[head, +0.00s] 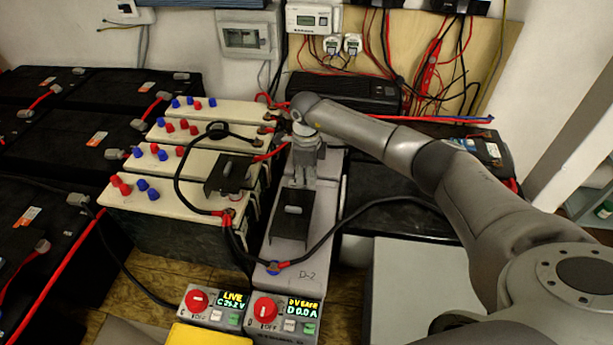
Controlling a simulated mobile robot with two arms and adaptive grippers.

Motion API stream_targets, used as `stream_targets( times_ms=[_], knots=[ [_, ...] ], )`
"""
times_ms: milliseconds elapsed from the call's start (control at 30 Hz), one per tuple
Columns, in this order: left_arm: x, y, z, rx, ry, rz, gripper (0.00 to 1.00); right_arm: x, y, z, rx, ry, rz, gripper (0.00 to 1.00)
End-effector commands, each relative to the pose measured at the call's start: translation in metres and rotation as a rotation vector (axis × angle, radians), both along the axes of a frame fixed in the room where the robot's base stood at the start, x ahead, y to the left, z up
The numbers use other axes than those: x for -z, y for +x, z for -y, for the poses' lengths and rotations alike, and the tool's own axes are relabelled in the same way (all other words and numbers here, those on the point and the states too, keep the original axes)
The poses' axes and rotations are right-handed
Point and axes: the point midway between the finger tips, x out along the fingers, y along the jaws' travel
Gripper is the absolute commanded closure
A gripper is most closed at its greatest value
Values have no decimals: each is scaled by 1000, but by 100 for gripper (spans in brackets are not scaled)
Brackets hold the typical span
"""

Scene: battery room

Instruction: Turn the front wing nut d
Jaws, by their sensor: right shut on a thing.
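My right gripper (300,182) reaches down from the right onto the long grey battery marked D-2 (313,273). Its fingers are closed at the far edge of a black cover plate (291,229) with a pale handle. They are shut on a small part, taken to be the front wing nut d, which the fingers hide. A blue terminal (272,268) at the near end of the battery has a black cable on it. My left gripper is not in view.
Cream batteries (190,192) with red and blue caps stand left. A second black plate (229,174) lies there. Black cables (330,232) arch close to the gripper. Two control boxes with red knobs (265,309) sit in front; one display reads LIVE, the other 0.0 A.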

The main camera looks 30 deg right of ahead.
Motion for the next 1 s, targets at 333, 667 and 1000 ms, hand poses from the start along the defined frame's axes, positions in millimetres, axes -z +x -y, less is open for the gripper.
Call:
stream_targets(
  times_ms=[333,667,1000],
  knots=[
    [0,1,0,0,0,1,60,-1,1,0,5,1,2,83],
    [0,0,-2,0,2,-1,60,-1,0,0,3,0,1,80],
    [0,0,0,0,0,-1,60,-53,2,1,3,-1,6,80]
  ],
)
